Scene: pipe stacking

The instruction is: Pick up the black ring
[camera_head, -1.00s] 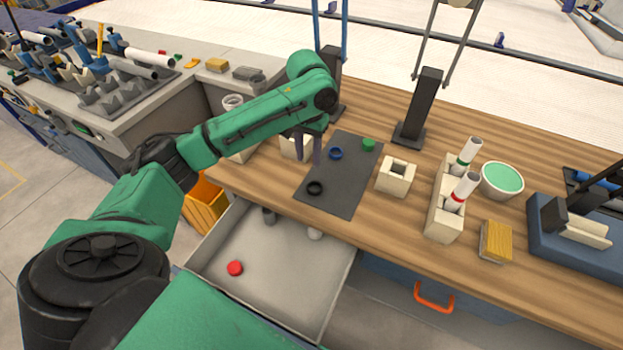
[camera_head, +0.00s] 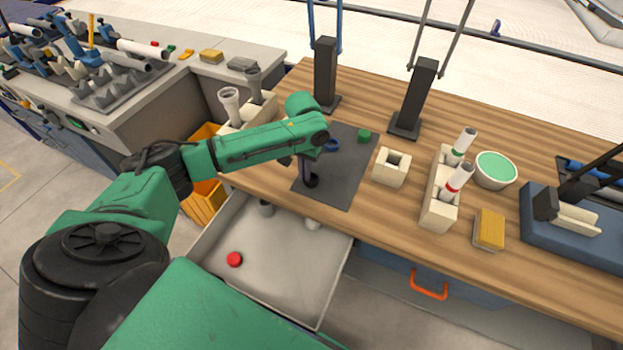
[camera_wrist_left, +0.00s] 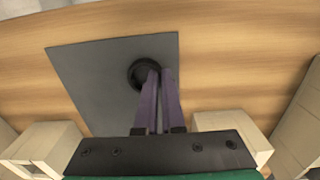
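The black ring (camera_head: 311,182) lies on the dark grey mat (camera_head: 340,188), near the mat's front left corner. My left gripper (camera_head: 306,176) points down at the ring, with its fingertips at the ring and partly covering it. In the left wrist view the ring (camera_wrist_left: 138,77) shows at the tips of the purple fingers (camera_wrist_left: 160,72). The left finger overlaps the ring's opening, and the other is by its right edge. A narrow gap shows between the fingers; whether they clamp the ring's wall is not clear. My right gripper is not in view.
On the mat, a blue ring (camera_head: 332,146) and a green ring (camera_head: 364,136) lie farther back. A cream block (camera_head: 390,168) stands to the right. The open drawer (camera_head: 285,272) in front holds a red cap (camera_head: 235,259). A black post (camera_head: 325,75) stands behind.

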